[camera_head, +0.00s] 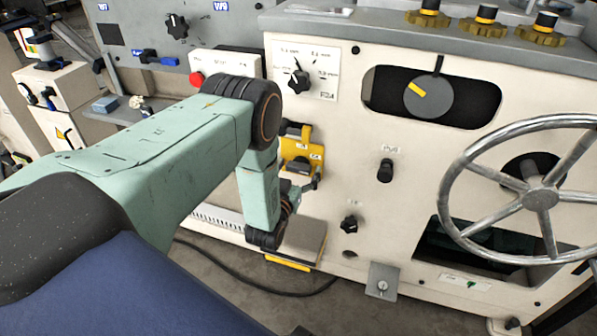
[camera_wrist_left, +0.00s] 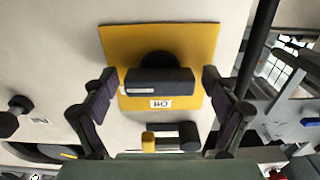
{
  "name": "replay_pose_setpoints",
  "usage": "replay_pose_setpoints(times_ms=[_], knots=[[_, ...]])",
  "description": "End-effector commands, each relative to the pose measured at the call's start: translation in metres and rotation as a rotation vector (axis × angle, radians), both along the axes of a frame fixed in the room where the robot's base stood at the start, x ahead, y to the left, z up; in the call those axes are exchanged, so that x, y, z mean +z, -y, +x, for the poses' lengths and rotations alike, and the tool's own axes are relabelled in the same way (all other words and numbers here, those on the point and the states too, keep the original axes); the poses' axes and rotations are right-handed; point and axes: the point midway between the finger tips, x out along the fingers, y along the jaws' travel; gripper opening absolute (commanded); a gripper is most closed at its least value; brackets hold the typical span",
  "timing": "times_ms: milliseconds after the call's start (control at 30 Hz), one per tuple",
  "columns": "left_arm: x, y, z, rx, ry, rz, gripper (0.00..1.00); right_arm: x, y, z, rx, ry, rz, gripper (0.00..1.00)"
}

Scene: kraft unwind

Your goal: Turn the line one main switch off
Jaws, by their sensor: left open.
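The main switch is a yellow square plate (camera_wrist_left: 205,45) with a dark rotary handle (camera_wrist_left: 160,82) on a cream machine panel. The handle's bar lies horizontally in the left wrist view. A small white label (camera_wrist_left: 161,104) sits beside it, upside down and seemingly reading ON. In the head view the yellow plate (camera_head: 301,150) is partly hidden by my left arm. My left gripper (camera_wrist_left: 160,78) is open, its two fingers apart on either side of the handle; contact cannot be told. The left gripper (camera_head: 309,184) is small and partly hidden in the head view. My right gripper is not in view.
The panel carries a selector knob (camera_head: 299,80), a red button (camera_head: 196,79), a pull knob (camera_head: 386,170) and a lower black knob (camera_head: 349,224). A large handwheel (camera_head: 540,199) stands out at the right. A dark cable lies on the floor below.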

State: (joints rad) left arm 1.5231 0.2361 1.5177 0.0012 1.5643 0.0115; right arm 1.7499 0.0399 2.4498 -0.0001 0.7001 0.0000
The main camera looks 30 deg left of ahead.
Motion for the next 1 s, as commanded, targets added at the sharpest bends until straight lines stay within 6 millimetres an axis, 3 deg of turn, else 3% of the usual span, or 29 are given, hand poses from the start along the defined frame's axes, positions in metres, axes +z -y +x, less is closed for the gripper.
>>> replay_pose_setpoints(times_ms=[233,867,1000], knots=[[0.0005,0.0004,0.0005,-0.002,0.000,0.000,0.87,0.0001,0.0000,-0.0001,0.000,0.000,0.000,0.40],[0.0002,0.0007,0.0003,-0.002,-0.001,0.000,0.33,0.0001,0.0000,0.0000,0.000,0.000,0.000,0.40],[0.0001,0.0007,0.0003,-0.002,0.000,-0.003,0.32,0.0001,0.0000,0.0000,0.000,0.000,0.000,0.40]])
